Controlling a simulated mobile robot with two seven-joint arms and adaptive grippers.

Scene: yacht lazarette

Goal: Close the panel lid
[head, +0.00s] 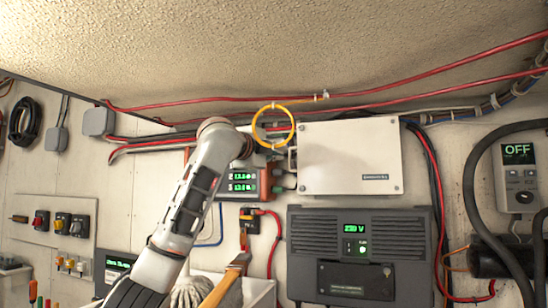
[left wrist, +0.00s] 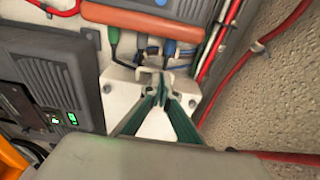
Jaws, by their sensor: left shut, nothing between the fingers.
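The white panel lid (head: 350,157) is on the wall right of centre in the head view, its broad face towards me with screws near its corners. I cannot tell whether a gap remains behind it. A pale handle (head: 292,159) is at its left edge. My left gripper (head: 274,158) is beside that edge, small and partly hidden by my arm. In the left wrist view the green fingers (left wrist: 161,88) are shut and empty, their tips close to the handle (left wrist: 150,74); contact is unclear. The white panel (left wrist: 122,92) shows behind them. My right gripper is not in view.
An orange-edged meter box (head: 245,183) is left of the lid, with plugs and cables between. A yellow cable ring (head: 273,125) hangs above the gripper. A dark inverter (head: 360,255) is below the lid. Red cables (head: 430,80) run above; a grey hose loops at right.

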